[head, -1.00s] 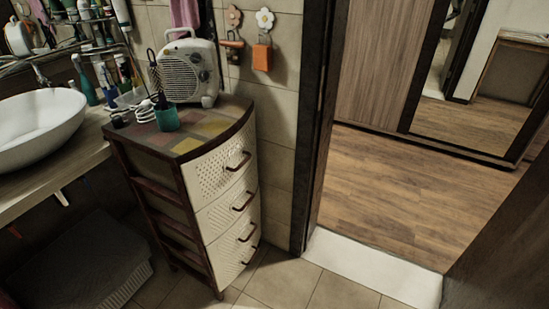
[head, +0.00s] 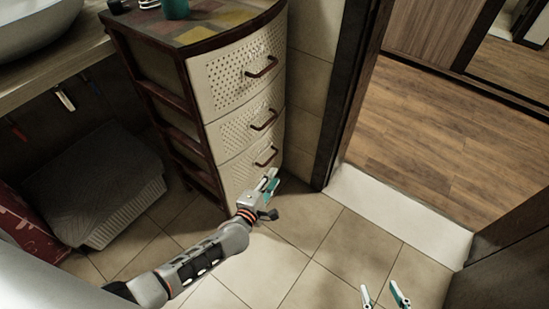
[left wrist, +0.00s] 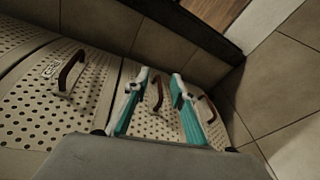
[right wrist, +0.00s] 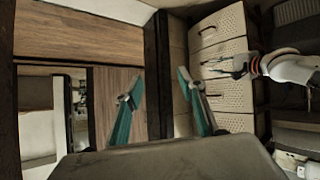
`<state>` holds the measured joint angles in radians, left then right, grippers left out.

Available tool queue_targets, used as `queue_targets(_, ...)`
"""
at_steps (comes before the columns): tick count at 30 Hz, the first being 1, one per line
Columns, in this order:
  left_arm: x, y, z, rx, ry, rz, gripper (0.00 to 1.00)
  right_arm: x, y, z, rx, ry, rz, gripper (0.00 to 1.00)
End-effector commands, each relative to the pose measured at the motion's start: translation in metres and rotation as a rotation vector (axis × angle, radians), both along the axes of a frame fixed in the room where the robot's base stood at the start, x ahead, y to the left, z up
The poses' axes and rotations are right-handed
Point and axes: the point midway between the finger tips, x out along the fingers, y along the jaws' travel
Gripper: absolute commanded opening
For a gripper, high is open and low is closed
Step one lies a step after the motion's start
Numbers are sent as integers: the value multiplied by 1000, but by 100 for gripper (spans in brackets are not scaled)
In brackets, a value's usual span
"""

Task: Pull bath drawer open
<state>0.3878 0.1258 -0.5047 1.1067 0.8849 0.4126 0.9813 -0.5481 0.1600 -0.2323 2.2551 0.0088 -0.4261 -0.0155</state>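The bath drawer unit (head: 235,85) is a cream perforated cabinet with a brown frame, and its drawers look shut. Brown handles show on the top drawer (head: 262,68), the second drawer (head: 264,120) and the third drawer (head: 267,157). My left gripper (head: 272,179) is in front of the lower drawers and hides the bottom handle. In the left wrist view my left gripper (left wrist: 160,76) is open, with a brown handle (left wrist: 158,94) seen between its fingers; contact cannot be told. My right gripper (right wrist: 160,76) is open and empty, low at the right in the head view (head: 382,296).
A sink counter (head: 60,65) is left of the cabinet, with a grey basket (head: 95,190) beneath it. A dark door frame (head: 345,90) and white threshold (head: 400,210) are to the right. The tiled floor (head: 330,240) in front is clear.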

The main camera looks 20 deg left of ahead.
Motion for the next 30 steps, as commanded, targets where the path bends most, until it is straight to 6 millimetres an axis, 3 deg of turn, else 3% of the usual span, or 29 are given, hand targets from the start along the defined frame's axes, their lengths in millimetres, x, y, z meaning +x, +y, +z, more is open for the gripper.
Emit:
queue_targets(1, 8, 9, -26, -67, 29, 46, 25, -7, 1, -15, 1, 24, 2, 40)
queue_targets(4, 29, 25, -38, -186, 40, 130, 25, -7, 1, -17, 1, 26, 4, 40)
queue_targets(11, 51, 41, -41, -296, 38, 209, 25, -5, 2, -16, 3, 21, 6, 40)
queue_targets(23, 93, 41, -55, -294, 41, 209, 25, -7, 15, -19, 51, 25, 4, 40)
queue_targets(30, 118, 41, -58, -294, 39, 209, 25, 4, 28, -4, 102, -13, 1, 40)
